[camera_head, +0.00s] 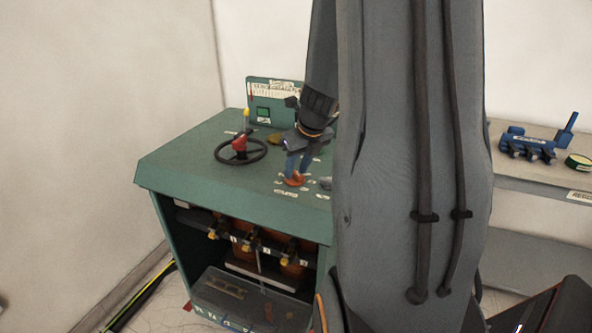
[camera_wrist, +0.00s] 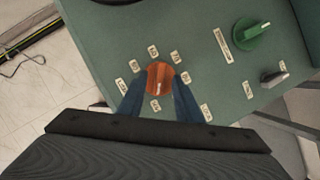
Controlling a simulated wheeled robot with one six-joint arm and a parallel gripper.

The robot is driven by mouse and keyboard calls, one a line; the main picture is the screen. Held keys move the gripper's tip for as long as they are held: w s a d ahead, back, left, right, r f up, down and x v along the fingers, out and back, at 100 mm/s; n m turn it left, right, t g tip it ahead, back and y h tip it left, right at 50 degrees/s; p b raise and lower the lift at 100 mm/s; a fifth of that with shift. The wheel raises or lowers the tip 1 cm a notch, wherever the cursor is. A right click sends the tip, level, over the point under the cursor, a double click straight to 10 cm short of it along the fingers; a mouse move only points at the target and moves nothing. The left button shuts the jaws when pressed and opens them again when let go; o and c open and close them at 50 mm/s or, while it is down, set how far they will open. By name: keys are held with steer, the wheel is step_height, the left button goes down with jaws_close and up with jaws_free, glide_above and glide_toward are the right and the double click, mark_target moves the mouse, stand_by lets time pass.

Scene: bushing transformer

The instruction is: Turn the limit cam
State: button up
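An orange-brown knob (camera_wrist: 160,78) with a pale mark stands on the green cabinet top, ringed by several small labels. It also shows in the head view (camera_head: 295,181). I take it to be the limit cam, but the labels are too small to read. My gripper (camera_wrist: 161,84) is at the knob, with one blue finger on its left and one on its right. In the head view my gripper (camera_head: 297,172) points down onto it. The fingertips lie close to the knob's sides; whether they press on it cannot be told. My arm hides the cabinet's right part in the head view.
A green knob (camera_wrist: 251,36) and a grey knob (camera_wrist: 272,77) stand to the right. A black handwheel (camera_head: 241,150) with a red hub is left of my gripper. An upright green panel (camera_head: 271,104) stands behind. A shelf (camera_head: 510,180) with blue parts is at the right.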

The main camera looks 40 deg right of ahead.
steer(key=shift+w+f, duration=0.15)
steer(key=shift+f, duration=0.2)
jaws_close()
